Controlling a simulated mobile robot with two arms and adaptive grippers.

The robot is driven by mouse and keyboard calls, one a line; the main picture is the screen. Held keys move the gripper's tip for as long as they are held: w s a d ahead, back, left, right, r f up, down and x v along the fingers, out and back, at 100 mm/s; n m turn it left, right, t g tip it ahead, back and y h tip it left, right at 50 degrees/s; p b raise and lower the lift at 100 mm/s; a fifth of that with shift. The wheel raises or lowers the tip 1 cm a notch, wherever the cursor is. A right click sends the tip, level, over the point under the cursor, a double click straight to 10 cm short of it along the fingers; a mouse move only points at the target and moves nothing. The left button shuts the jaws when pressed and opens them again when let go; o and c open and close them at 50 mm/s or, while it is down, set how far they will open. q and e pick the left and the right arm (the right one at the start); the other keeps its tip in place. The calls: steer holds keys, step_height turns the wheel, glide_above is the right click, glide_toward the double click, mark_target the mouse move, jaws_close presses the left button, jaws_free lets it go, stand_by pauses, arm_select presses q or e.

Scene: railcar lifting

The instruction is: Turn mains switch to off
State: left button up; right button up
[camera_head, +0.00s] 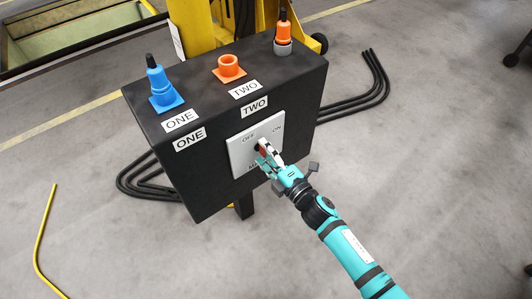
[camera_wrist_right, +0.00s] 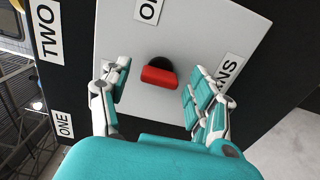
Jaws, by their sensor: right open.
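The mains switch has a red handle (camera_wrist_right: 160,76) on a black round base, set on a white plate (camera_head: 240,151). The plate carries the labels OFF and ON at its top and a partly hidden MAINS label below. My right gripper (camera_head: 266,155) is at the plate in the head view and covers much of the switch. In the right wrist view, my right gripper (camera_wrist_right: 158,92) is open, with one finger on each side of the red handle and visible gaps between. I cannot tell which label the handle points to. My left gripper is not in view.
The plate is on a black box (camera_head: 205,95) with ONE and TWO labels. A blue plug (camera_head: 160,85) in its socket, an open orange socket (camera_head: 229,68) and an orange plug (camera_head: 283,32) are on top. Black cables (camera_head: 370,90) run behind; a yellow cable (camera_head: 43,240) lies at left.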

steer(key=v, duration=1.2)
steer(key=s+d+f+m+g+h+p, duration=0.1)
steer(key=d+f+m+h, duration=0.25)
steer(key=f, duration=0.45)
steer(key=s+d+f+m+g+h+p, duration=0.15)
steer(key=d+f+m, duration=0.3)
steer(key=f, duration=0.45)
steer(key=s+d+f+m+g+h, duration=0.25)
steer(key=s+f+m, duration=0.2)
steer(key=f, duration=0.25)
steer(key=s+d+f+m+g+h, duration=0.1)
steer(key=s+d+f+m+g, duration=0.15)
steer(key=s+f, duration=0.35)
steer(key=s+d+f+m+g+h+p, duration=0.1)
steer(key=s+f+m+g, duration=0.2)
steer(key=s, duration=0.8)
steer(key=s+d+f+m+g+h, duration=0.1)
steer(key=s+d+f+m+g, duration=0.1)
steer(key=s+f+m, duration=0.3)
steer(key=s+f+g, duration=0.1)
steer(key=s+f, duration=0.2)
steer(key=s, duration=0.4)
steer(key=shift+d+p, duration=0.2)
steer(key=shift+p, duration=0.15)
